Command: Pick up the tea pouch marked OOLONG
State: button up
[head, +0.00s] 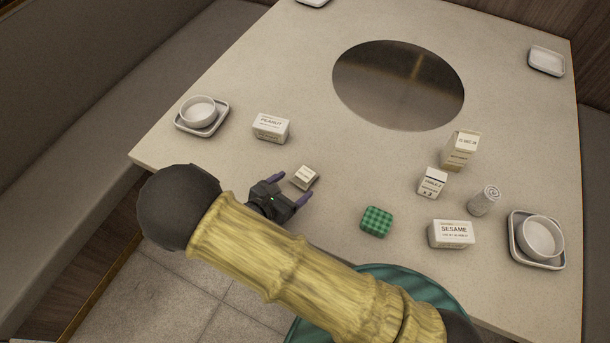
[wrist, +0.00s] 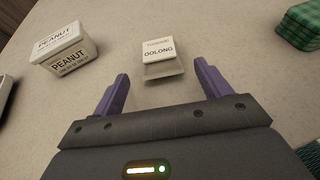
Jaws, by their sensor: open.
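The tea pouch marked OOLONG (wrist: 159,52) is a small pale packet lying on the table, its label readable in the wrist view. In the head view the pouch (head: 305,176) lies just beyond my gripper (head: 290,188). My gripper also shows in the wrist view (wrist: 164,88), with its two purple fingers apart and nothing between them. The pouch is ahead of the fingertips, roughly centred between them, and does not appear to touch either finger.
A PEANUT box (head: 271,127) stands left of the pouch, and a green checked block (head: 376,221) lies to its right. A SESAME box (head: 451,234), small cartons (head: 432,182) and a shaker (head: 484,201) stand farther right. A round metal plate (head: 399,85) is set behind.

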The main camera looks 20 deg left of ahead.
aim_at(300, 179)
jog(key=x, duration=0.2)
jog(key=r+x, duration=0.1)
jog(key=x, duration=0.1)
jog(key=shift+w+d+f+p, duration=0.15)
jog(key=shift+w+d+p, duration=0.1)
jog(key=shift+w+p, duration=0.2)
jog(key=shift+w+f, duration=0.15)
jog(key=shift+w, duration=0.15)
jog(key=c, duration=1.1)
jog(key=shift+o, duration=0.2)
notch_tip(300, 179, up, 10)
jog(key=shift+r, duration=0.1)
